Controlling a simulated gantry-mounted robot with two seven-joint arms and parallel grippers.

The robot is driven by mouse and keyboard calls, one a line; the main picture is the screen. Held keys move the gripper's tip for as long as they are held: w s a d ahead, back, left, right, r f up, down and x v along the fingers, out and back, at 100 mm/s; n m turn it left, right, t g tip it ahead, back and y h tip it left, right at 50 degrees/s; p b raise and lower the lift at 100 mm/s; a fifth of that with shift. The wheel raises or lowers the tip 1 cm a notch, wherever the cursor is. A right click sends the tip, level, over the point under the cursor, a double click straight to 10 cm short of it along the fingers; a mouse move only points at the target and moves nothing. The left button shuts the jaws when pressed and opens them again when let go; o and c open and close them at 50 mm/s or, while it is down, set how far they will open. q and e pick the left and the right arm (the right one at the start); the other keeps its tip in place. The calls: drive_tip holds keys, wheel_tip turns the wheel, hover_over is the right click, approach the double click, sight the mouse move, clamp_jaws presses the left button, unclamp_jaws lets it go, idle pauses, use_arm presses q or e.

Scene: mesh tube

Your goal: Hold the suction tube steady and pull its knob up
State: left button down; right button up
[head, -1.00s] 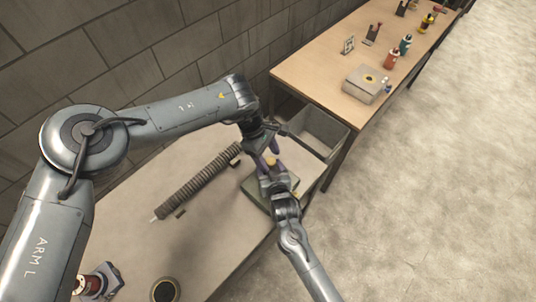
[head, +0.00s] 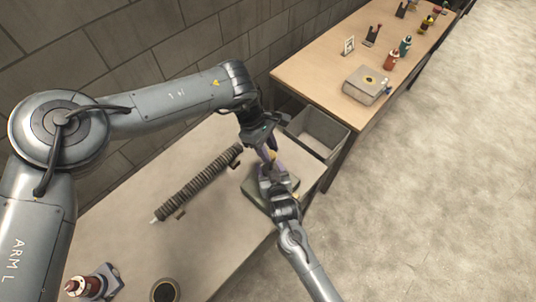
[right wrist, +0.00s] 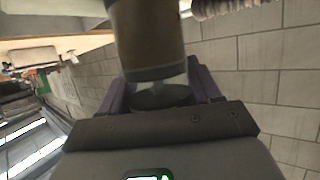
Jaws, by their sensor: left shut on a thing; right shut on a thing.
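The suction tube (head: 273,155) is a small yellow-brown piece between my two grippers in the head view, mostly hidden by them. In the right wrist view it is a large brown cylinder (right wrist: 150,42) with a grey band at its end. A dark round knob (right wrist: 162,96) lies just past that band, between purple fingers. My right gripper (right wrist: 162,92) is shut on the knob; it also shows in the head view (head: 268,168). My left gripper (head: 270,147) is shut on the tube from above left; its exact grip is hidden. Both are over the table, above a dark green block.
The dark green block (head: 256,192) lies under the grippers. A ribbed grey hose (head: 198,183) lies to the left on the near table (head: 140,222). An open grey bin (head: 322,133) stands to the right. A second table (head: 330,78) holds a box and several bottles.

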use_arm(q)
drive_tip(key=shift+r, duration=0.6)
use_arm(e)
drive_tip(key=shift+f, duration=0.1)
drive_tip(key=shift+s, duration=0.1)
use_arm(q)
drive_tip(key=c, duration=0.7)
unclamp_jaws()
drive_tip(key=shift+c, duration=0.2)
drive_tip(key=v, duration=1.2)
use_arm(e)
drive_tip(key=o, duration=1.2)
